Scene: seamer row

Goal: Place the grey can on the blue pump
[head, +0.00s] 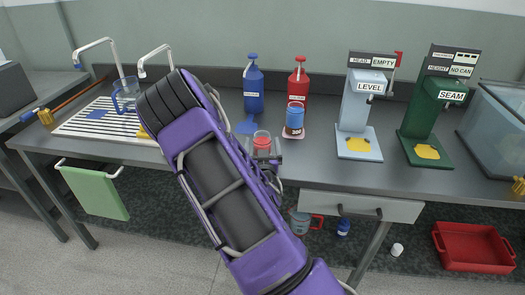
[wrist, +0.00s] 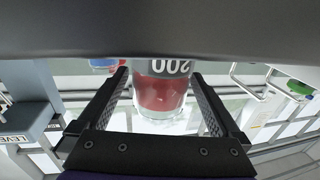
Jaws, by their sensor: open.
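A clear can with a grey band marked 200 and red contents (head: 262,140) is at the front of the counter, beside my arm. In the wrist view the same can (wrist: 162,90) appears upside down between the two fingers of my gripper (wrist: 160,80), with a gap on each side. My gripper (head: 265,157) is open around it; its fingers are mostly hidden by my arm in the head view. The blue pump bottle (head: 253,90) stands at the back of the counter, behind the can. A blue patch (head: 246,125) lies in front of it.
A red pump bottle (head: 299,84) and a can with a brown band and blue contents (head: 294,120) stand to the right. Further right are the grey LEVEL machine (head: 357,105) and green SEAM machine (head: 424,120). A draining rack (head: 95,122) and jug (head: 125,95) are left.

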